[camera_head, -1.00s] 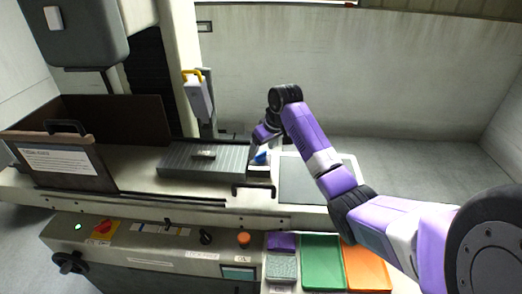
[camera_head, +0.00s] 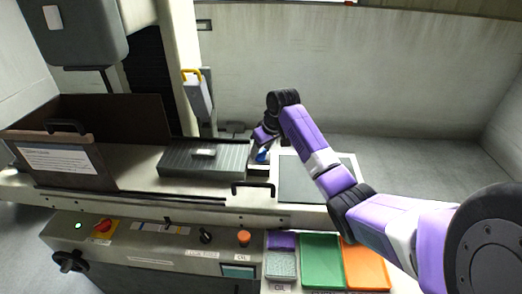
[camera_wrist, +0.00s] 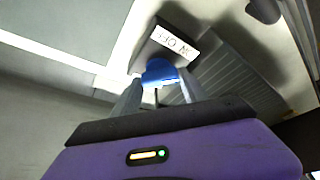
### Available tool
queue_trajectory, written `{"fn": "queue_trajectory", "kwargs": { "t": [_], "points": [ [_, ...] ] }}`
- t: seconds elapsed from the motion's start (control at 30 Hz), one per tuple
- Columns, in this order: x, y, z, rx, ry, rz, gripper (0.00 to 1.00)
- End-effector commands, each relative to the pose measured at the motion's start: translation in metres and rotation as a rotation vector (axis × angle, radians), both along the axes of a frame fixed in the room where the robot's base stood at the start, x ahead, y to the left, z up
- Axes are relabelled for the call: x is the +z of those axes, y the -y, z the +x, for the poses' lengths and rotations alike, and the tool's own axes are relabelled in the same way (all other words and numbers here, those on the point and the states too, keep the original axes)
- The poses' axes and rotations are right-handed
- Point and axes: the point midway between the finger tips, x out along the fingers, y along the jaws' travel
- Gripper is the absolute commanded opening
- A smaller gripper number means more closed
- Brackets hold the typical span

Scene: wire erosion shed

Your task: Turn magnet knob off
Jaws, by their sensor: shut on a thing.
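The blue magnet knob (camera_head: 263,155) sits at the right end of the ribbed grey magnetic chuck (camera_head: 228,165), partly hidden by my gripper in the head view. In the wrist view the blue knob (camera_wrist: 158,72) is between my two fingers, beside a dark block with a white ON/OFF label (camera_wrist: 172,42). My gripper (camera_wrist: 160,86) is shut on the knob; it also shows in the head view (camera_head: 264,143). A pointer mark on the knob cannot be made out. The chuck's ribs (camera_wrist: 238,85) show at the right in the wrist view.
A small metal part (camera_head: 204,153) lies on the chuck. A grey pad (camera_head: 300,180) lies right of the knob. A dark-walled guard (camera_head: 60,165) stands at left. A green tray (camera_head: 321,260) and an orange tray (camera_head: 365,268) lie in front.

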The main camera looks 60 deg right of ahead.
Motion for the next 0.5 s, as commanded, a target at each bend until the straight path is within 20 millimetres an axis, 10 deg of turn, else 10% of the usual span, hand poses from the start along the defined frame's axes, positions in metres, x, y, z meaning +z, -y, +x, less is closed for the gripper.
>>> {"fn": "queue_trajectory", "kwargs": {
  "t": [0.5],
  "points": [
    [0.0006, 0.0023, 0.0006, 0.315, 0.003, 0.002, 0.10]
  ]
}}
